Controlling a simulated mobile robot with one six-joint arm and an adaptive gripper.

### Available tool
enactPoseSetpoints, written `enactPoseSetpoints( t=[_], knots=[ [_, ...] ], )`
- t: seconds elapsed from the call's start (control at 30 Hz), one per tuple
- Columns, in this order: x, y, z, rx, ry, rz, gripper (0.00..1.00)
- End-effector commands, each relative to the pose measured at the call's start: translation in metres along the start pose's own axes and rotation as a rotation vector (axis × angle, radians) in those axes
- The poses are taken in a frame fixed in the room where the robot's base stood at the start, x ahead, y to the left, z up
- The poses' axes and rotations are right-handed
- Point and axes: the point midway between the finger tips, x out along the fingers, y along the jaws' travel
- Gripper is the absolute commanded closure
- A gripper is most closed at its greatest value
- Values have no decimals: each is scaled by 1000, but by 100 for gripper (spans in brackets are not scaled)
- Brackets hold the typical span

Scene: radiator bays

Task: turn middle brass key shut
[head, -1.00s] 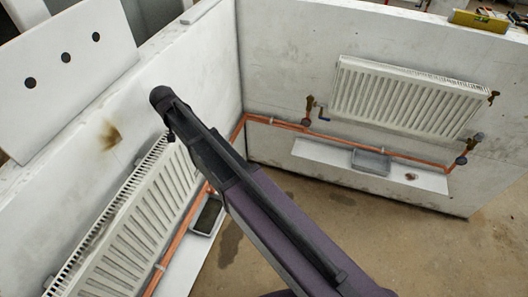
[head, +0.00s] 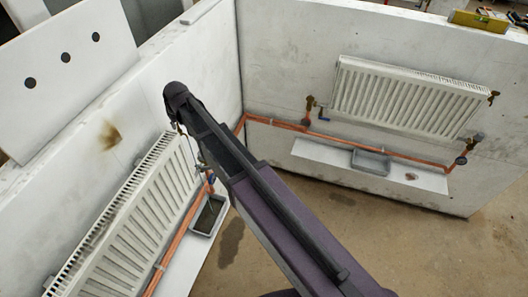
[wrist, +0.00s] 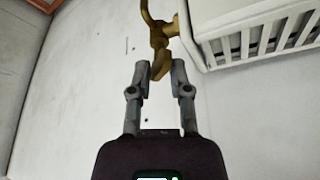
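In the wrist view a brass valve (wrist: 158,38) sits beside the corner of a white radiator (wrist: 258,30), and its brass key (wrist: 161,66) points toward my gripper. My gripper (wrist: 160,68) is open, with one finger on each side of the key's end. A narrow gap seems to show at the left finger; whether the right finger touches the key I cannot tell. In the head view my arm hides most of my gripper and this brass key, near the upper end of the left radiator (head: 130,225).
In the head view a copper pipe (head: 390,155) runs below the right radiator (head: 405,98). A grey tray (head: 370,161) lies on a white sheet there. Another tray (head: 208,216) lies beside the left radiator. The floor between the walls is clear.

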Motion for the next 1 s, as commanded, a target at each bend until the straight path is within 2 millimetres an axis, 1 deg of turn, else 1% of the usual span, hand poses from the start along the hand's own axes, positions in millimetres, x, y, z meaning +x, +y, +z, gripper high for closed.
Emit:
enactPoseSetpoints(
  t=[0.07,0.2,1.0],
  knots=[
    [0,1,0,-38,0,-17,76],
    [-17,0,-1,-44,0,-19,76],
    [-89,2,-1,-42,-1,-18,76]
  ],
)
